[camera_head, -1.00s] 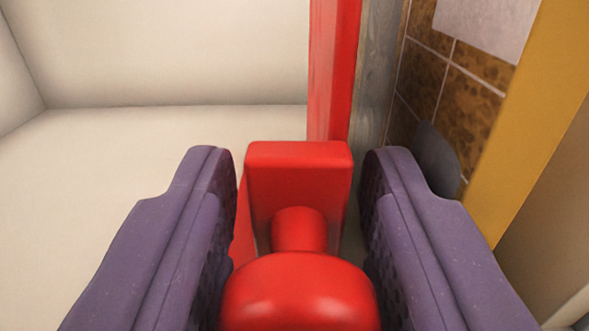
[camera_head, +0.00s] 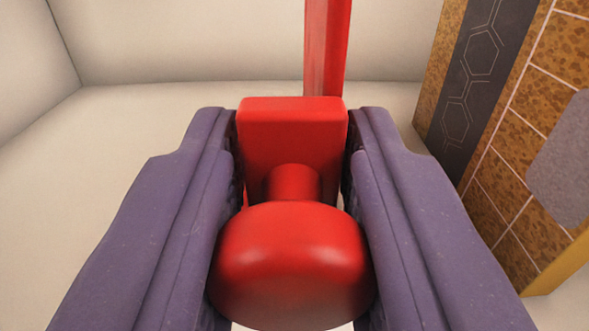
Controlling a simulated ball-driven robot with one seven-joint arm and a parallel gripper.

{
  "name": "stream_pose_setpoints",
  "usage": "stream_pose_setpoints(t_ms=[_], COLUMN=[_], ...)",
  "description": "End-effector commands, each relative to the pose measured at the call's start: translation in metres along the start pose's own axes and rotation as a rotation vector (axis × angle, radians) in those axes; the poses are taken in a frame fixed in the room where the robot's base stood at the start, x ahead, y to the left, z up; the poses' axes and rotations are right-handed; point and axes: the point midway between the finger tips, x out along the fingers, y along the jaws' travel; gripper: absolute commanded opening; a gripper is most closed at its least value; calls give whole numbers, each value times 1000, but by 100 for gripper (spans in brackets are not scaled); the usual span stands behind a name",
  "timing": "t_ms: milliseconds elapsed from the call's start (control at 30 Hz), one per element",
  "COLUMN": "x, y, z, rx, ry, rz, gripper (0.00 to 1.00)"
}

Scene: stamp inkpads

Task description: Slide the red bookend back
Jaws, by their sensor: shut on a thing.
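The red bookend (camera_head: 325,50) shows an upright red plate at the top centre, with a red block (camera_head: 291,125) and a rounded red knob (camera_head: 290,255) in front of it. My gripper (camera_head: 293,135) has its two purple fingers pressed on the left and right sides of the block. The knob sits between the fingers, nearest the camera. The lower part of the bookend is hidden behind the block, knob and fingers.
A brown tile-patterned book-like item (camera_head: 500,200) with a dark hexagon-marked strip (camera_head: 480,75) stands at the right, with a pale gap between it and the red plate. Cream surface and walls (camera_head: 180,45) lie left and behind, clear of objects.

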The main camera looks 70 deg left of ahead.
Motion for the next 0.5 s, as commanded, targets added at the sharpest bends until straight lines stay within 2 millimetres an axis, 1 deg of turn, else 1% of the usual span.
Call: stream_pose_setpoints(t_ms=[133, 167, 200, 500], x=[0, 0, 0, -2], y=[1, 1, 1, 1], z=[0, 0, 0, 0], rx=[0, 0, 0, 0], ry=[1, 1, 1, 1], rz=[1, 1, 1, 1], gripper=[0, 33, 41, 41])
